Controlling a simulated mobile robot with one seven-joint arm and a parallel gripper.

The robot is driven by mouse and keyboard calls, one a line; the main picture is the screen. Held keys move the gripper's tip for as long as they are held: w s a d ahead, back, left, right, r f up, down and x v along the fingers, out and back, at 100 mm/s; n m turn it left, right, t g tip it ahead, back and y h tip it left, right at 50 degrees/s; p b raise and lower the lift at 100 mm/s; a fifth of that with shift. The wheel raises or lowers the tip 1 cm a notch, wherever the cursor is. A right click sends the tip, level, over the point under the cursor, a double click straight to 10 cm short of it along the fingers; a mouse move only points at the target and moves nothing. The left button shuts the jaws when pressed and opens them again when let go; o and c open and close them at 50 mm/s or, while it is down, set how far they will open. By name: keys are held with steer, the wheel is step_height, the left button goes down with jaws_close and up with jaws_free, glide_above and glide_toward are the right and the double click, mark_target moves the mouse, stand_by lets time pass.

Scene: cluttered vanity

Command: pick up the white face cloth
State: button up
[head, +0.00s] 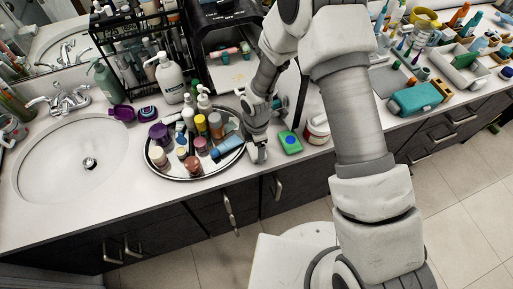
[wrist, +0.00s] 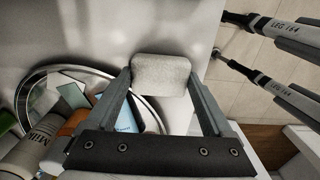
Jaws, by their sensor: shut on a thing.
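The white face cloth (wrist: 161,75) is a small, pale, rounded rectangle in the wrist view. It sits between the two fingertips of my gripper (wrist: 158,88), which are closed against its left and right sides. In the head view my gripper (head: 257,153) is low at the counter's front edge, just right of the round tray. The cloth is hard to make out there, largely hidden by the gripper. I cannot tell whether the cloth still touches the counter.
The round tray (head: 152,172) crowded with bottles and jars is close on the left. A green item (head: 290,142) and a white jar (head: 317,128) stand to the right. The sink (head: 62,165) is far left, and a black rack (head: 135,45) stands behind.

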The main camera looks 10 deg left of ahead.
mark_target(256, 148)
steer(key=shift+r, duration=0.65)
step_height(256, 148, up, 2)
steer(key=shift+r+b, duration=0.25)
steer(key=shift+b, duration=0.15)
steer(key=s+d+r, duration=0.2)
steer(key=d+r, duration=0.5)
steer(key=d, duration=0.4)
steer(key=shift+s+d, duration=0.2)
steer(key=shift+s, duration=0.05)
